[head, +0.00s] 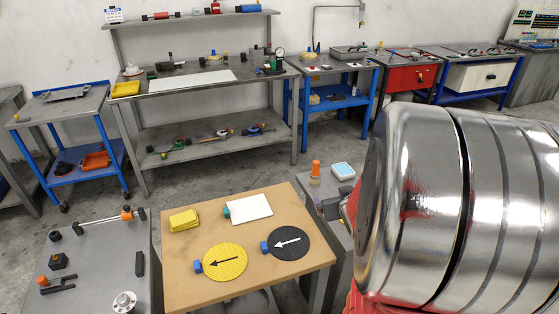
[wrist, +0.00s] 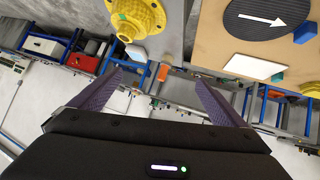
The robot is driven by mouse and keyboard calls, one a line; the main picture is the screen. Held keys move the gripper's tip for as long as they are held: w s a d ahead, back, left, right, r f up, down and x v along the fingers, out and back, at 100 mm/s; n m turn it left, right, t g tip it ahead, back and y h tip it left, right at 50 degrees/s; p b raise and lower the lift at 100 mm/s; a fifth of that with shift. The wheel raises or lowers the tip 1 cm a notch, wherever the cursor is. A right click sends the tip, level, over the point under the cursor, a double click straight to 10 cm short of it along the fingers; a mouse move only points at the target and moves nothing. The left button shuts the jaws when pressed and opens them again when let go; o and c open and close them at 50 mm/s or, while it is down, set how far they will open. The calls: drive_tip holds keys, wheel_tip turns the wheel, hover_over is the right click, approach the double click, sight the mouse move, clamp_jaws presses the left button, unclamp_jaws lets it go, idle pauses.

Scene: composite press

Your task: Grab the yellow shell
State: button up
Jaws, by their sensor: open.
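A yellow flanged, dome-like part (wrist: 140,17), which looks like the yellow shell, is at the top of the wrist view, cut off by the frame edge. It has holes round its rim and a narrower neck with an opening. It lies beyond my fingertips, apart from them, over a grey surface. My gripper (wrist: 160,76) is open, with nothing between its two dark fingers. In the head view I cannot find this part; the large shiny arm hides the right side. That view shows a flat yellow disc (head: 225,263) with a black arrow.
A wooden-topped table (head: 185,287) bears a black disc (head: 289,241), a white panel (head: 249,208) and a yellow stack (head: 184,220). A grey table (head: 95,265) at left holds small parts. Workbenches line the wall. Open floor lies between.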

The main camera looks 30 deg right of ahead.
drive_tip(key=s+d+f+m+t, duration=0.2)
drive_tip(key=s+d+f, duration=0.5)
drive_tip(key=d, duration=0.1)
drive_tip(key=shift+s+f+t+h, duration=0.3)
drive_tip(key=shift+s, duration=0.1)
drive_tip(key=shift+w+d, duration=0.15)
drive_tip(key=shift+x, duration=4.15)
drive_tip(key=shift+f, duration=0.1)
drive_tip(key=shift+x, duration=2.6)
drive_tip(key=shift+w, duration=0.1)
